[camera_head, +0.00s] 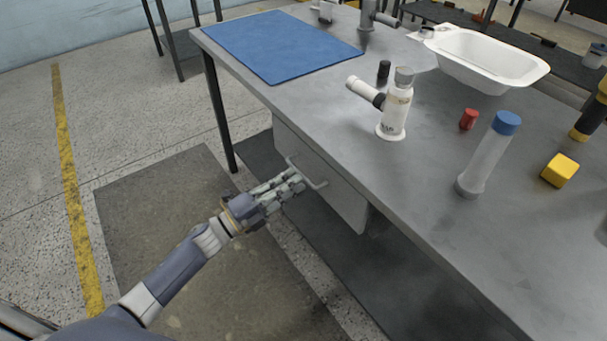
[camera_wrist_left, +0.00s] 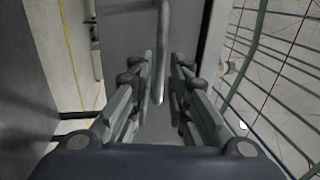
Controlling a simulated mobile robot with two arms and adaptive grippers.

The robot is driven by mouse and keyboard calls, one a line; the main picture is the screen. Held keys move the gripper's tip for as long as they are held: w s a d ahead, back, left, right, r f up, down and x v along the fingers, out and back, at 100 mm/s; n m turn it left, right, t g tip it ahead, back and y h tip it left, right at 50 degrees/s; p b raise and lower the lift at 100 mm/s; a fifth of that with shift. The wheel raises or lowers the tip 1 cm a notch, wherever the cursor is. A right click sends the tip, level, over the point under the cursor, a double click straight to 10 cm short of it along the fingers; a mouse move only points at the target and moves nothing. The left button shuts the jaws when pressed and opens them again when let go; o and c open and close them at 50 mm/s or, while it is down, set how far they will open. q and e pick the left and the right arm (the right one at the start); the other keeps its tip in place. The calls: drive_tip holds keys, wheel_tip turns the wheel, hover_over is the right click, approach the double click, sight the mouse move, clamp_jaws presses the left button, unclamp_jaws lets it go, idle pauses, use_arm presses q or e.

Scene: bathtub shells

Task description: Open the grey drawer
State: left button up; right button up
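The grey drawer (camera_head: 342,190) hangs under the near side of the grey workbench and looks shut. Its metal bar handle (camera_head: 316,183) stands out from the front. My left gripper (camera_head: 297,181) is at the handle, reaching in from the left. In the left wrist view the handle bar (camera_wrist_left: 162,50) runs between the two fingers of my left gripper (camera_wrist_left: 160,75). The fingers are apart, with a gap visible on both sides of the bar. The drawer front (camera_wrist_left: 125,30) fills the middle behind it.
On the workbench (camera_head: 420,235) are a blue mat (camera_head: 280,45), a white tub (camera_head: 485,62), a white fitting (camera_head: 396,108), a blue-capped tube (camera_head: 488,155), a red piece (camera_head: 468,119) and a yellow block (camera_head: 560,170). A table leg (camera_head: 220,115) stands left of the drawer. The floor before the drawer is clear.

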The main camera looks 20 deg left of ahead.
sight(302, 174)
use_arm(q)
drive_tip(key=shift+x, duration=2)
drive_tip(key=shift+f, duration=0.1)
clamp_jaws()
